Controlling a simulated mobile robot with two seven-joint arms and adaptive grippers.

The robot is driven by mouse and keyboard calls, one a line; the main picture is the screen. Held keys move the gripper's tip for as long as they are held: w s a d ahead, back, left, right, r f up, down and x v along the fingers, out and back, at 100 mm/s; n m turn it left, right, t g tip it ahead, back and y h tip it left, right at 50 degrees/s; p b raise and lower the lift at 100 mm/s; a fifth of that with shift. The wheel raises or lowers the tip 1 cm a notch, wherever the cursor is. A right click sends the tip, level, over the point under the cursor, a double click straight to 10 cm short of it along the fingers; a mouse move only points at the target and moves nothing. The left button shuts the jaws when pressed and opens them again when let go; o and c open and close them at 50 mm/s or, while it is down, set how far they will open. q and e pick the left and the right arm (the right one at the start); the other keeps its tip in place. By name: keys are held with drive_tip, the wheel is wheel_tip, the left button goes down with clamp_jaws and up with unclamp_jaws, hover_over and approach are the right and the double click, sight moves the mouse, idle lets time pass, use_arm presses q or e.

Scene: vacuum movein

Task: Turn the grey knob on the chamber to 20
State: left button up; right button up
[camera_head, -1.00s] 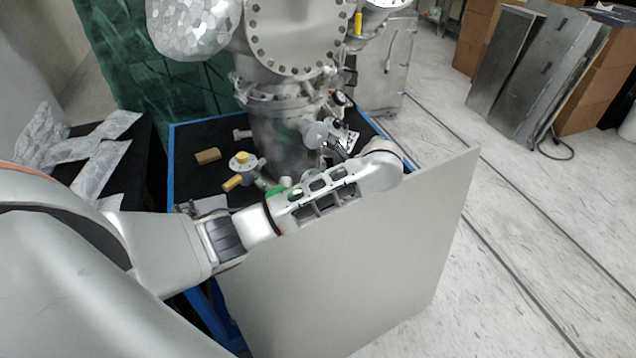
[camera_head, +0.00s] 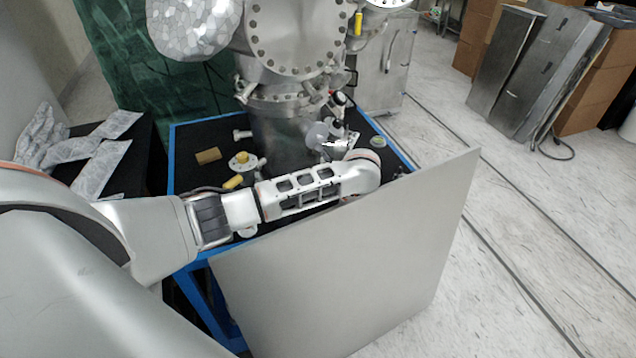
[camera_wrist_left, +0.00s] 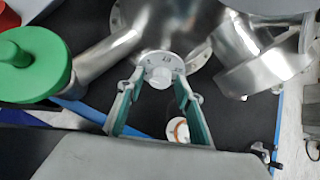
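The grey knob (camera_wrist_left: 160,76) shows in the left wrist view, on a round pale dial plate with dark markings, fixed to the metal chamber (camera_wrist_left: 150,30). The markings are too small to read surely. My left gripper (camera_wrist_left: 158,84) is open, with its two green-lined fingers on either side of the knob at the tips; I cannot tell whether they touch it. In the head view the left gripper (camera_head: 338,146) is small beside the lower chamber (camera_head: 285,140), and the knob cannot be made out clearly there. My right gripper is not in view.
A green round handle (camera_wrist_left: 32,62) stands left of the knob in the wrist view. A large grey panel (camera_head: 350,265) stands in front of the blue-edged black table (camera_head: 195,135). Open floor is at right.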

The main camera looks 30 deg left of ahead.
use_arm(q)
drive_tip(key=c, duration=0.8)
drive_tip(key=shift+o, duration=0.4)
drive_tip(key=m, duration=0.1)
drive_tip(key=m+g+y, duration=0.1)
drive_tip(key=shift+w+d+m+g, duration=0.15)
drive_tip(key=shift+m+g, duration=0.15)
drive_tip(key=shift+m, duration=0.1)
drive_tip(key=shift+w+m+g+y, duration=0.1)
drive_tip(key=shift+m+g+y, duration=0.35)
drive_tip(key=shift+m, duration=0.65)
drive_tip(key=o, duration=1.1)
